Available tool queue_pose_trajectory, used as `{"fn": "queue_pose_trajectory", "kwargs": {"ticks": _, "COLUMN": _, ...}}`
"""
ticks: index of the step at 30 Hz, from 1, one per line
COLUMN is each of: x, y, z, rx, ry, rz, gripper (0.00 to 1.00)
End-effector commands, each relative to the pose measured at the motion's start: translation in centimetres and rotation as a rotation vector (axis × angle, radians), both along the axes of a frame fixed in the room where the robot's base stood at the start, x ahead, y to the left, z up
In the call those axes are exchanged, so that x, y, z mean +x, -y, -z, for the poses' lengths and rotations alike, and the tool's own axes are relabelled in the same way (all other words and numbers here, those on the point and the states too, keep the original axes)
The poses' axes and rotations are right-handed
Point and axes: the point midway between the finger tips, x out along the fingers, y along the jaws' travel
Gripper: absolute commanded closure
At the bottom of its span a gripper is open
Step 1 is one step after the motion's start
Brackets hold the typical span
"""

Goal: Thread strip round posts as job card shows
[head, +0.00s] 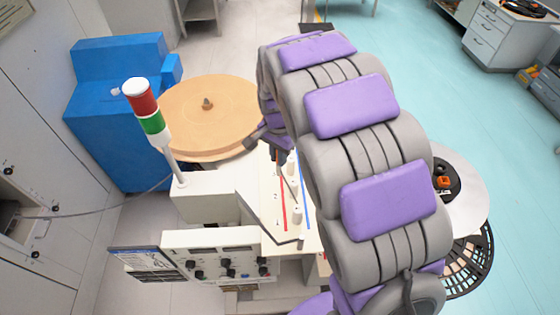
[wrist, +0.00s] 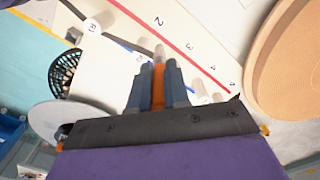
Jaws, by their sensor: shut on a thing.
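My gripper (wrist: 158,68) is shut on an orange piece (wrist: 158,88) between its blue-grey fingers, low over the white post board (wrist: 112,82). A dark strip (wrist: 118,40) runs from the upper left of the wrist view to the fingertips; its hold there is partly hidden. White posts (wrist: 92,25) stand along the board beside a red line (wrist: 185,45) and numbers. In the head view my gripper (head: 272,152) is at the board's far end, near the posts (head: 296,214). The dark strip (head: 268,234) bends near the front corner. A printed sheet (head: 148,264), perhaps the job card, is too small to read.
A large tan disc (head: 205,112) lies beside the board's far end. A red-green signal lamp (head: 146,105) and a knob panel (head: 220,262) stand at left and front. A white disc (head: 465,190) and black basket (head: 470,262) are at right. My arm hides part of the board.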

Motion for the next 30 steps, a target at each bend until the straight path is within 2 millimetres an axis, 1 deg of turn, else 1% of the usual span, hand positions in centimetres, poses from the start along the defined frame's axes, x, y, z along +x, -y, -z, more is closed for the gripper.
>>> {"fn": "queue_pose_trajectory", "kwargs": {"ticks": 6, "x": 2.3, "y": 0.2, "z": 0.0, "rx": 0.0, "ry": 0.0, "rz": 0.001, "gripper": 1.0}}
{"fn": "queue_pose_trajectory", "kwargs": {"ticks": 18, "x": 3.6, "y": 4.5, "z": 0.0, "rx": 0.0, "ry": 0.001, "rz": 0.003, "gripper": 1.0}}
{"fn": "queue_pose_trajectory", "kwargs": {"ticks": 30, "x": 3.2, "y": 8.7, "z": 0.1, "rx": 0.001, "ry": -0.001, "rz": 0.004, "gripper": 1.0}}
